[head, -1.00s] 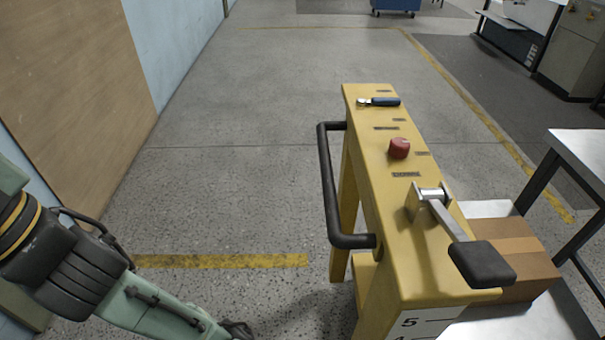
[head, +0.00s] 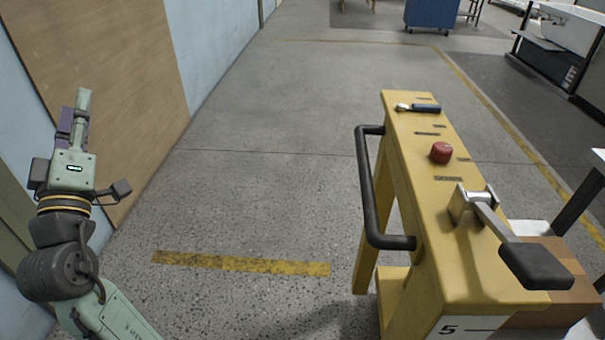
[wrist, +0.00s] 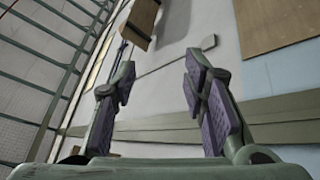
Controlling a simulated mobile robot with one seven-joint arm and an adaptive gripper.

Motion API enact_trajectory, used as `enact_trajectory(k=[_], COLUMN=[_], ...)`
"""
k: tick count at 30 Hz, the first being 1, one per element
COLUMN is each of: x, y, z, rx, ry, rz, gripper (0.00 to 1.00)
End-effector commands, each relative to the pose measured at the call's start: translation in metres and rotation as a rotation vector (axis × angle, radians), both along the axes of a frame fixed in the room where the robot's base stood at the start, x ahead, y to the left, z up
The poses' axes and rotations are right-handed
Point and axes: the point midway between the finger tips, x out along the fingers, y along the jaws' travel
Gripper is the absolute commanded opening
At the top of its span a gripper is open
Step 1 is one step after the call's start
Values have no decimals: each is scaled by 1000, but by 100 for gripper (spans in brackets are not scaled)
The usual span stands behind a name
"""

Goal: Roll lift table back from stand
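The yellow lift table (head: 440,220) stands at the right of the head view, with a black push handle (head: 369,200) on its near left side. A red knob (head: 441,152) and a lever with a black pedal-like pad (head: 536,266) are on its top. A cardboard box (head: 562,254) rests on its platform, partly hidden by the yellow frame. My arm is raised at the left, well apart from the handle. In the wrist view my gripper (wrist: 165,110) has its two purple-padded fingers spread apart with nothing between them. The stand cannot be clearly identified.
A blue-tool-like handle (head: 418,108) lies on the yellow top. A wooden panel (head: 105,70) and blue wall run along the left. A metal bench (head: 598,158) stands at right. The grey floor between wall and lift table is clear, marked by a yellow line (head: 240,263).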

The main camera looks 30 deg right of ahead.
Motion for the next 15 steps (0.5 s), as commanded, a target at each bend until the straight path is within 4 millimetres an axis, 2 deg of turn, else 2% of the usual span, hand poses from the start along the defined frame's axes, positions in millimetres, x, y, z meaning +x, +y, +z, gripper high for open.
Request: enact_trajectory(k=[1,2,3,5,6,9,10,12,15], x=[12,13,8,-10,-26,-76,-91,-121,-147], y=[-60,-93,-136,-195,-229,-292,-305,-325,-339], z=[-34,-52,-73,-102,-118,-149,-155,-167,-174], rx=[-52,-81,-116,-157,-177,-205,-207,-208,-202], ry=[105,168,253,380,461,642,689,775,848], rz=[-222,-352,-519,-758,-907,-1230,-1310,-1462,-1590], gripper=[40,40,40,40,40,40,40,40,40])
